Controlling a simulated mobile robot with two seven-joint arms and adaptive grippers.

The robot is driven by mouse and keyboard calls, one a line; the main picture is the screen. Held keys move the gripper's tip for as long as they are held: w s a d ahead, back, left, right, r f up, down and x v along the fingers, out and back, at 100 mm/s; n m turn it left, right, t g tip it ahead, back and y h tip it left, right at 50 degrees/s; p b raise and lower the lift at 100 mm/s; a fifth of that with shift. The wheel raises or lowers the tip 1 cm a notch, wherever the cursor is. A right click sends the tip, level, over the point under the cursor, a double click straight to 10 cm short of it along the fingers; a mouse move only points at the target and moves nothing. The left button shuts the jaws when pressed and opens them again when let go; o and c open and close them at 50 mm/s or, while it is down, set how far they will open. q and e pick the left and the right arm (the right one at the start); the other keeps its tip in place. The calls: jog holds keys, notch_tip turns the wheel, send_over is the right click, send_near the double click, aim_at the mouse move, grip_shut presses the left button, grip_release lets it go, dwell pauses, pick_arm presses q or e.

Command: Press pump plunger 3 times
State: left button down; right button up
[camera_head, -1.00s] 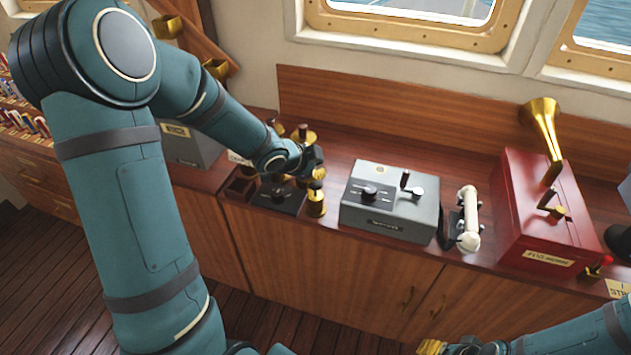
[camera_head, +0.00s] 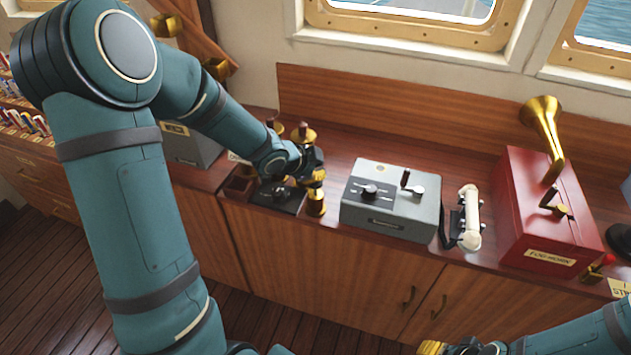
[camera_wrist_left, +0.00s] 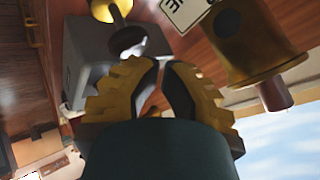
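A short brass post (camera_head: 316,203) stands at the front edge of the console. In the left wrist view it shows at the top as a brass stem (camera_wrist_left: 112,10) with a dark knob. A larger brass cylinder with a brown knob (camera_head: 304,137) stands behind; it is at the right of the wrist view (camera_wrist_left: 245,45). I cannot tell for certain which is the pump plunger. My left gripper (camera_head: 319,175) is just above the front post; its fingertips (camera_wrist_left: 161,66) are nearly together, with nothing seen between them.
A grey control box (camera_head: 395,222) with levers stands right of the left gripper. Beyond it are a white handset (camera_head: 468,215) and a red fog-horn box (camera_head: 540,200) with a brass horn. A dark flat plate (camera_head: 277,197) lies left of the post. Windows are behind.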

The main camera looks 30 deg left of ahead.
pick_arm(q)
jog(key=shift+f+b, duration=1.45)
jog(key=shift+f, duration=0.1)
dwell(1.6)
dwell(0.3)
jog(key=shift+r+p, duration=2)
jog(key=shift+p, duration=0.05)
notch_tip(320, 180, up, 5)
jog(key=p, duration=0.5)
jog(key=shift+r, duration=0.1)
